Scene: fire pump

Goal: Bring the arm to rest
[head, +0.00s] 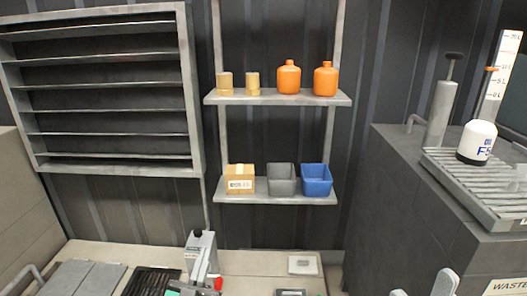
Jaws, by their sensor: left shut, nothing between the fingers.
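My right gripper cannot be made out.
A shelf rack holds orange bottles (289,77), a carton (239,180), a grey bin (281,178) and a blue bin (317,179). A dark cabinet (420,190) stands at right. Two pale rounded shapes (445,284) rise at the bottom right. The bench (255,268) is partly clear.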

